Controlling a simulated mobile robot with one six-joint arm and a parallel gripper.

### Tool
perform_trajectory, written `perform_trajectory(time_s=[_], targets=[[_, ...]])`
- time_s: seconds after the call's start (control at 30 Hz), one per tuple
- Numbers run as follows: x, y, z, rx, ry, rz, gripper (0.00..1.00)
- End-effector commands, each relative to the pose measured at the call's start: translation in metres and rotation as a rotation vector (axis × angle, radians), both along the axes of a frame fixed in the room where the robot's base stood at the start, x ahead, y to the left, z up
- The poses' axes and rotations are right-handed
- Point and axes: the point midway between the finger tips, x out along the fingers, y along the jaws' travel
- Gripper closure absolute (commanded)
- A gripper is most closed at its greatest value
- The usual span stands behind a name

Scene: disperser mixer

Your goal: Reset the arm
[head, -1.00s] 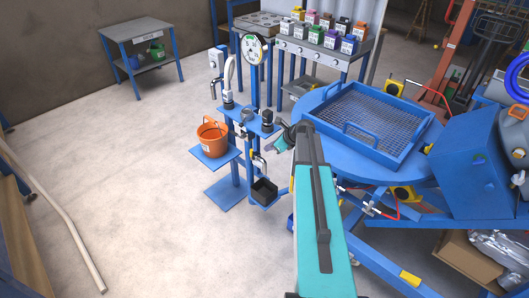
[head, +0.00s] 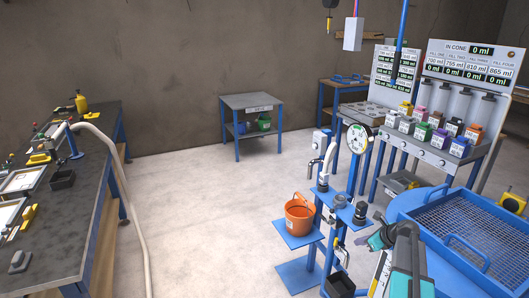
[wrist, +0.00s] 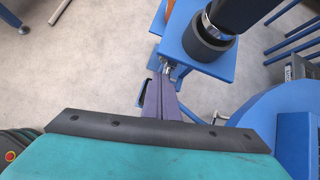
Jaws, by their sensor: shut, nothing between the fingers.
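My arm is at the lower right of the head view, with its teal-and-black links partly cut off by the bottom edge. My gripper (wrist: 162,95) shows in the wrist view as two dark purple fingers close together, with nothing held. They point toward the blue dispensing stand (wrist: 217,68). In the head view, the teal wrist end (head: 378,239) is just right of the stand.
The stand carries an orange bucket (head: 299,216) and a round dial (head: 357,139). A blue round table with a mesh tray (head: 470,235) is close on the right. A grey workbench (head: 85,200) stands left. The floor between is mostly clear, with a pale hose (head: 135,200).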

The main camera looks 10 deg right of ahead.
Motion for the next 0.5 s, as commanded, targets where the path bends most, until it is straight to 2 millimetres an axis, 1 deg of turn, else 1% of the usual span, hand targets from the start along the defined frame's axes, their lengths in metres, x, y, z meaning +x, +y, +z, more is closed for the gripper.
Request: perform_trajectory(time_s=[0.07,0.17,0.27,0.3,0.37,0.4,0.47,0.5], targets=[[-0.003,0.011,-0.009,-0.015,0.011,0.034,1.00],[-0.009,0.032,-0.029,-0.051,0.033,0.109,1.00],[-0.020,0.062,-0.055,-0.102,0.062,0.225,1.00],[-0.025,0.076,-0.067,-0.125,0.075,0.281,1.00],[-0.035,0.098,-0.086,-0.160,0.093,0.371,1.00],[-0.042,0.111,-0.099,-0.186,0.106,0.435,1.00],[-0.054,0.132,-0.117,-0.221,0.122,0.532,1.00],[-0.063,0.146,-0.129,-0.242,0.133,0.598,1.00]])
